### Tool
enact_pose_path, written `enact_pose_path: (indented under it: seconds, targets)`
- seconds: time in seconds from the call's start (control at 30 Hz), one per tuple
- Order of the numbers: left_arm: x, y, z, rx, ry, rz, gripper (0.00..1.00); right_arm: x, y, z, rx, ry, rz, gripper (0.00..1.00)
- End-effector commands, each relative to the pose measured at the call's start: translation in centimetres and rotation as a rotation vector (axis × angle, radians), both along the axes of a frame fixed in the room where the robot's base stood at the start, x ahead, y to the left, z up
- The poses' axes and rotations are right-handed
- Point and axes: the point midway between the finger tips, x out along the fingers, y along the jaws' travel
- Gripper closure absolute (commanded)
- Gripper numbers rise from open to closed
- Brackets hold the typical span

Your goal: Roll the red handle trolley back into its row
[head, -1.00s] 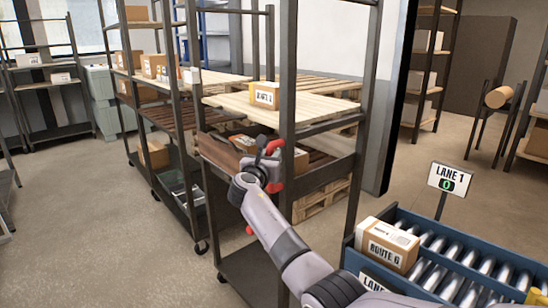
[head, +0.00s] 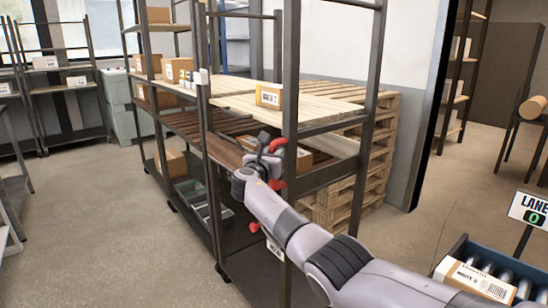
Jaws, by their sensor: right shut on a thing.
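The trolley is a tall dark metal rack whose near post (head: 290,110) stands in the middle of the head view. It has pale wooden shelf boards and a dark bottom deck. Red handle parts (head: 279,184) show at this post, beside my gripper. My right gripper (head: 268,160) is shut on the red handle, at about middle shelf height. The gripper and wrist hide most of the handle. A small carton (head: 269,95) sits on the trolley's upper shelf. My left gripper is out of view.
Another rack (head: 158,100) with cartons stands close beside the trolley at left. A pallet stack (head: 375,150) stands behind it, near the wall end (head: 430,120). A conveyor with a Route 6 carton (head: 470,283) is at lower right. The floor (head: 85,225) at left is clear.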

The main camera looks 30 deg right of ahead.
Motion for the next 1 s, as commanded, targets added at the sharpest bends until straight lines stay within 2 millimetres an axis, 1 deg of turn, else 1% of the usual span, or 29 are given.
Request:
enact_pose_path:
  seconds: [0.47, 0.5, 0.53, 0.57, 0.87, 1.0]
  targets:
    - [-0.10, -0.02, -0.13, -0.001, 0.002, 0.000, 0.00, 0.21, 0.07, 0.37, -0.002, -0.005, 0.005, 1.00]
    - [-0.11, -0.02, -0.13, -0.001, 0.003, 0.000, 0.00, 0.22, 0.07, 0.39, -0.002, -0.005, 0.005, 0.69]
    - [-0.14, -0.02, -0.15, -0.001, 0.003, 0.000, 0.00, 0.22, 0.07, 0.40, -0.002, -0.005, 0.005, 0.59]
    - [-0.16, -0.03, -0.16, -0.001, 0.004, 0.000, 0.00, 0.21, 0.07, 0.39, -0.002, -0.005, 0.004, 0.54]
    - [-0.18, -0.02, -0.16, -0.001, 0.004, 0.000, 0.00, 0.10, 0.04, 0.09, -0.001, -0.001, 0.001, 0.54]
    - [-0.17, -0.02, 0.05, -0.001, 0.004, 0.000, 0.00, -0.12, 0.38, 0.06, -0.001, 0.000, 0.001, 0.54]
